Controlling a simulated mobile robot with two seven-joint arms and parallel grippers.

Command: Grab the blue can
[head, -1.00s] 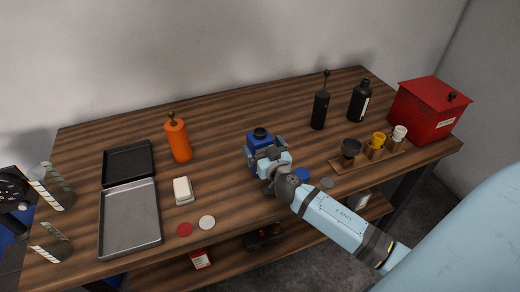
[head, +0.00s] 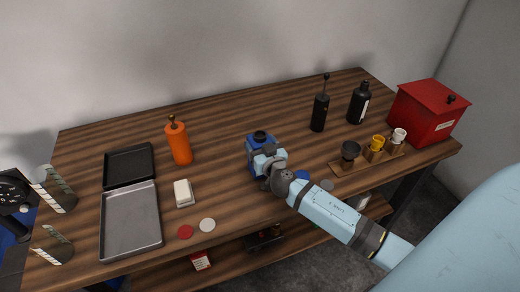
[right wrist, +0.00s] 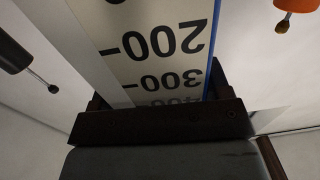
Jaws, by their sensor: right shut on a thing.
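The blue can (head: 253,143), with a black cap on top, stands upright in the middle of the table in the head view. My right gripper (head: 265,160) is shut on it, with the jaws around its body, and hides part of its front and right side. In the right wrist view a pale face with large black scale numbers and a blue edge (right wrist: 165,35) fills the space before the dark gripper. Whether the can touches the table is hard to tell. A dark part (head: 14,190) at the left edge is cut off, so my left gripper is unclear.
An orange bottle (head: 179,143) and two trays (head: 131,222) are on the left. Two black bottles (head: 319,112), a rack of small cups (head: 365,160) and a red box (head: 425,112) are on the right. Striped cylindrical pieces (head: 55,190) show at the far left.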

